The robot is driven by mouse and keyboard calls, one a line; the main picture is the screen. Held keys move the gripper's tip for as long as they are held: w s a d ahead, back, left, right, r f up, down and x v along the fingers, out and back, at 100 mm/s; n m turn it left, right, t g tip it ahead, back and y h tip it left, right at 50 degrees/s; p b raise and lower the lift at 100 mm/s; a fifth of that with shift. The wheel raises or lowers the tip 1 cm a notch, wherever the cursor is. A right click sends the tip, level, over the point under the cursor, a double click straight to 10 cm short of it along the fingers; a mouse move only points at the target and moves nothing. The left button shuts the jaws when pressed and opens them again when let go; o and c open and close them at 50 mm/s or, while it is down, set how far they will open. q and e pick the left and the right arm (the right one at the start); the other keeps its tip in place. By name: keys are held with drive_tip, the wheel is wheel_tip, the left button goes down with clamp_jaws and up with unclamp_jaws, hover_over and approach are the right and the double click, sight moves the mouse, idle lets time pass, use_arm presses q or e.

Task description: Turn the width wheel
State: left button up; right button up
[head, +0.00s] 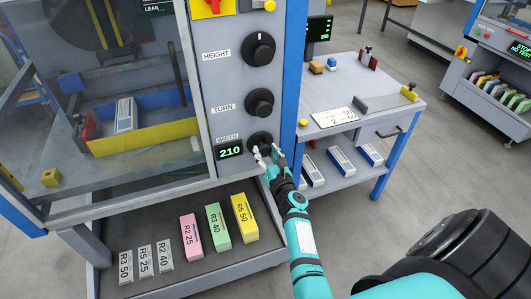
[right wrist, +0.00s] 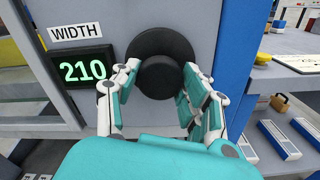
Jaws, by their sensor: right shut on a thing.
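The width wheel (head: 259,138) is a black knob on the grey machine panel, the lowest of three, under the WIDTH label (head: 228,138). In the right wrist view the wheel (right wrist: 160,45) has a wide round base and a narrower knob in front. My right gripper (head: 268,152) is shut on the wheel, with one finger on each side of the knob; it also shows in the right wrist view (right wrist: 162,82). The green display (head: 230,152) beside the wheel reads 210. My left gripper is not in view.
The HEIGHT knob (head: 260,50) and TURN knob (head: 259,102) sit above on the same panel. A blue post (head: 293,70) stands just right of the wheel. Coloured blocks (head: 217,226) lie on the shelf below. A side table (head: 360,95) stands at the right.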

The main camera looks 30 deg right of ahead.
drive_tip(key=o, duration=1.2)
drive_tip(key=shift+f, duration=0.1)
